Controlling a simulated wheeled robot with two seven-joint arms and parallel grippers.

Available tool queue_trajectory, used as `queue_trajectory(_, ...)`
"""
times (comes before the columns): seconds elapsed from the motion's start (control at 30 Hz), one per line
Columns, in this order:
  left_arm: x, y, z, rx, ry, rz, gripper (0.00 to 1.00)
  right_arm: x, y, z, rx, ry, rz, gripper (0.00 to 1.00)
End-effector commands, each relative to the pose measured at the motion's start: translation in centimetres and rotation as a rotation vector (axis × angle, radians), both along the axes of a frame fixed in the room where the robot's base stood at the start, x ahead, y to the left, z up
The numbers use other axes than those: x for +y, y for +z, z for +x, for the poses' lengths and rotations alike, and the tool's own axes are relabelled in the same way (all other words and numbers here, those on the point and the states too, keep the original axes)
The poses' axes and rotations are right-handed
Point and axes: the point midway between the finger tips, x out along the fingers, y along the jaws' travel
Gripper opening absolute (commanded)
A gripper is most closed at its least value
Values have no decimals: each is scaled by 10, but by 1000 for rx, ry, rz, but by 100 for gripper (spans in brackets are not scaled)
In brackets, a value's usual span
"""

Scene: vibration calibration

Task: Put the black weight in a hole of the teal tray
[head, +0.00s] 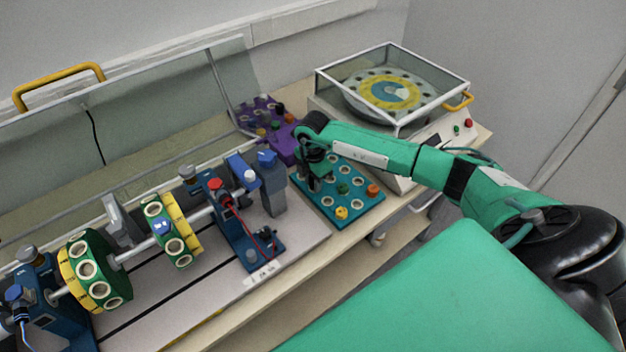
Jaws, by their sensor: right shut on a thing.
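The teal tray (351,207) lies on the bench right of the middle. It has several pale-ringed holes, and some hold coloured weights: a yellow one (341,213), a green one (343,188) and an orange one (374,190). My right arm reaches in from the right, and my right gripper (316,180) points down over the tray's left back part. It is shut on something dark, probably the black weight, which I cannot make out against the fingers. Whether it touches a hole is hidden. My left gripper is not in view.
A purple tray (285,150) with weights lies behind the teal tray. A glass-covered machine with a yellow disc (382,92) stands at the back right. A rotor rig with green-yellow discs (98,270) and blue supports (237,235) fills the left.

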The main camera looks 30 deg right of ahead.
Motion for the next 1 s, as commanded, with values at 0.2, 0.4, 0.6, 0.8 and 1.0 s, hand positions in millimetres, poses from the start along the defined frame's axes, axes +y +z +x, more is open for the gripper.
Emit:
queue_trajectory(0.2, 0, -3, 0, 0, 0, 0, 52, 0, -4, 0, 0, 0, 0, 5)
queue_trajectory(0.4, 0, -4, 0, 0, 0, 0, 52, 0, -7, 0, 0, 0, 0, 5)
queue_trajectory(0.6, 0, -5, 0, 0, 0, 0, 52, 0, -8, 0, 0, 0, 0, 35)
queue_trajectory(0.8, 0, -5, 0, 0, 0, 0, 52, 0, -8, 0, 0, 0, 0, 53)
queue_trajectory(1.0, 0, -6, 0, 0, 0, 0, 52, 0, -7, 0, -1, 0, 0, 53)
